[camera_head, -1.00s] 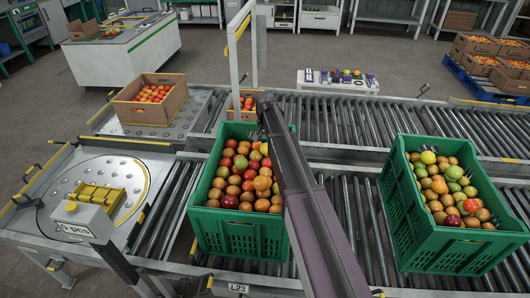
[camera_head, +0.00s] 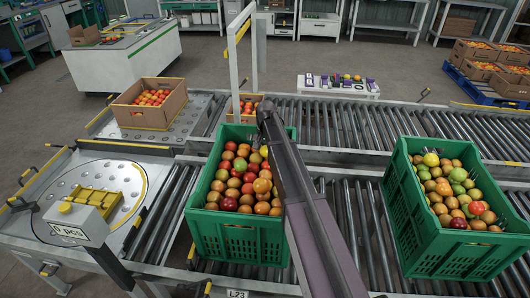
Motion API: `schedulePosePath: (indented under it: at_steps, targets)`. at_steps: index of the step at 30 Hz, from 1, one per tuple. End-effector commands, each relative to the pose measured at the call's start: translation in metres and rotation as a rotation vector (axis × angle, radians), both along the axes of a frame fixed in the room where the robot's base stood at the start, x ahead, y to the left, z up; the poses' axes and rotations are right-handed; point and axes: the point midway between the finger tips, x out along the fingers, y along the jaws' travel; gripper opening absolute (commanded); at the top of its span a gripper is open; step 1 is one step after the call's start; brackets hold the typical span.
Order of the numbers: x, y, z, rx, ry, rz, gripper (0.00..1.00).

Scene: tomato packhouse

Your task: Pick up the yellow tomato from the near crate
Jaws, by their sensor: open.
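Two green crates of mixed tomatoes stand on the near roller conveyor. The left crate (camera_head: 238,243) holds red, orange and greenish tomatoes, and a yellowish one (camera_head: 264,152) shows close beside my arm. The right crate (camera_head: 455,255) holds orange, green and red tomatoes, with a clear yellow tomato (camera_head: 431,159) on top near its far left corner. My arm reaches up over the right side of the left crate and hides part of its contents. My gripper's fingers cannot be made out; the arm hides that area.
A cardboard box of tomatoes (camera_head: 152,116) stands at the back left, and a smaller one (camera_head: 248,101) is beside the grey frame post (camera_head: 235,78). A low white stand (camera_head: 337,90) holds small items behind the far conveyor. Bare rollers (camera_head: 350,220) lie between the crates.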

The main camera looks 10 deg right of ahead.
Motion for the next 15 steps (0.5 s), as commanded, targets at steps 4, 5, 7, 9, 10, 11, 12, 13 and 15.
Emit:
schedulePosePath:
  at_steps: [4,5,7,9,10,11,12,13,15]
  targets:
    - [0.0,0.0001,0.0,0.0,0.0,0.0,0.91]
    - [0.0,0.0001,0.0,0.0,0.0,0.0,0.82]
    - [0.0,0.0001,0.0,0.0,0.0,0.0,0.63]
    - [0.0,0.0001,0.0,0.0,0.0,0.0,0.49]
    - [0.0,0.0001,0.0,0.0,0.0,0.0,0.48]
    - [0.0,0.0001,0.0,0.0,0.0,0.0,0.48]
    - [0.0,0.0002,-0.0001,0.0,0.0,0.0,0.48]
    - [0.0,0.0002,-0.0001,0.0,0.0,0.0,0.48]
    - [0.0001,0.0002,-0.0001,0.0,0.0,0.0,0.48]
